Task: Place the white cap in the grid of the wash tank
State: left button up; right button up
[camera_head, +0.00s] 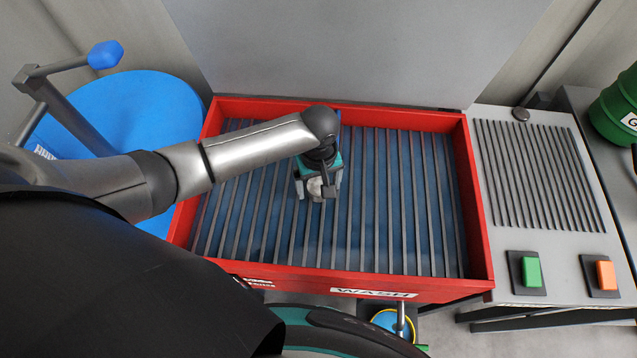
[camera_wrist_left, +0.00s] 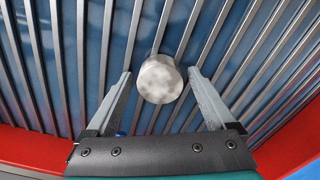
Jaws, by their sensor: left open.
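The white cap (camera_wrist_left: 159,79) rests on the grey bars of the grid in the wash tank, seen between my left fingertips in the left wrist view. In the head view the cap (camera_head: 315,186) shows in part under my left gripper (camera_head: 318,188). My left gripper also shows in the left wrist view (camera_wrist_left: 160,82), open, with a finger on each side of the cap and a gap to it. The wash tank (camera_head: 480,225) is a red-rimmed box with a blue interior and a grid of parallel bars (camera_head: 390,215). My right gripper is not in view.
A blue drum (camera_head: 150,105) with a blue-handled lever (camera_head: 105,55) stands left of the tank. To the right is a grey ribbed counter (camera_head: 540,180) with a green button (camera_head: 531,271) and an orange button (camera_head: 606,275). A green drum (camera_head: 615,105) stands far right. The grid's right half is clear.

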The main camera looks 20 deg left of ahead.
aim_at(319, 186)
pick_arm(q)
notch_tip(319, 186, up, 12)
jog(key=p, duration=0.2)
jog(key=shift+r+p, duration=0.15)
jog(key=shift+p, duration=0.2)
